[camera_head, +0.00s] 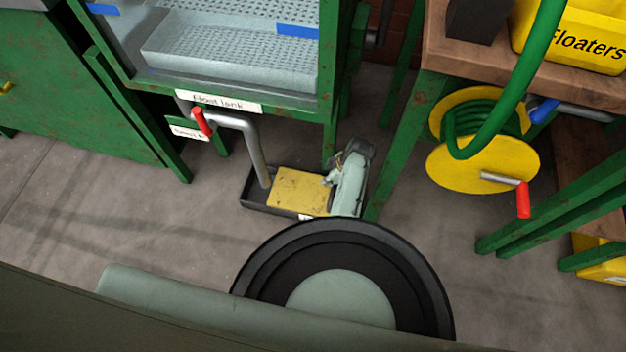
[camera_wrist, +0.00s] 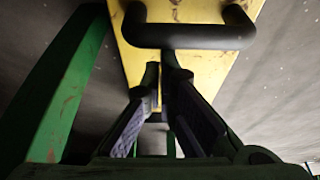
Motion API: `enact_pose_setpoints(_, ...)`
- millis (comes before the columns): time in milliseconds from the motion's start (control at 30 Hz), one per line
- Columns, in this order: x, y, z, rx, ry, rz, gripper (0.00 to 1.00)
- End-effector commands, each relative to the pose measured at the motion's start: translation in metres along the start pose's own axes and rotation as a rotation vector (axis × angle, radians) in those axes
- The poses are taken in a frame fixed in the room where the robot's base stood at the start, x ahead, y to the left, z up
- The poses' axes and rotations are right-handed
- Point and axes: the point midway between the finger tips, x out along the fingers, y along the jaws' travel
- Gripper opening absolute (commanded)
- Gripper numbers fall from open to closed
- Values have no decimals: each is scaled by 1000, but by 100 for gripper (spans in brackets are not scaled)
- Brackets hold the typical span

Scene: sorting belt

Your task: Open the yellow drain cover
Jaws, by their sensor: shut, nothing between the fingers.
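The yellow drain cover (camera_head: 298,188) lies over a dark floor frame (camera_head: 252,200) below the float tank. It looks flat, with scuffed paint. It also fills the top middle of the wrist view (camera_wrist: 192,68), where a black bar handle (camera_wrist: 190,38) crosses it. I cannot make out the handle in the head view. My gripper (camera_head: 330,180) is at the cover's right edge, partly covering it. In the wrist view my gripper (camera_wrist: 161,70) is shut and empty, its fingertips just below the handle in the picture. Whether they touch the cover is unclear.
A grey drain pipe (camera_head: 252,150) with a red valve handle (camera_head: 202,122) comes down at the cover's left. A green table leg (camera_head: 400,145) stands close right of my gripper. A yellow hose reel (camera_head: 482,165) is further right. Open floor lies to the left.

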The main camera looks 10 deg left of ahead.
Motion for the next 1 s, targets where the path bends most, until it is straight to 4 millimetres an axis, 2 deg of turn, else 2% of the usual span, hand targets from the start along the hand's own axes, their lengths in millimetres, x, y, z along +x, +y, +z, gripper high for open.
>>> enact_pose_setpoints(167, -2, 0, 6, 1, -1, 0, 0)
enact_pose_setpoints(567, -2, 0, 2, 0, 0, 0, 0)
enact_pose_setpoints(667, -1, 0, -7, -2, 0, 0, 0)
enact_pose_setpoints(833, 2, 1, -39, 0, -1, 1, 0)
enact_pose_setpoints(900, -20, 2, -34, 7, 0, 7, 0)
enact_pose_setpoints(1000, -43, 2, -34, 6, 0, 6, 0)
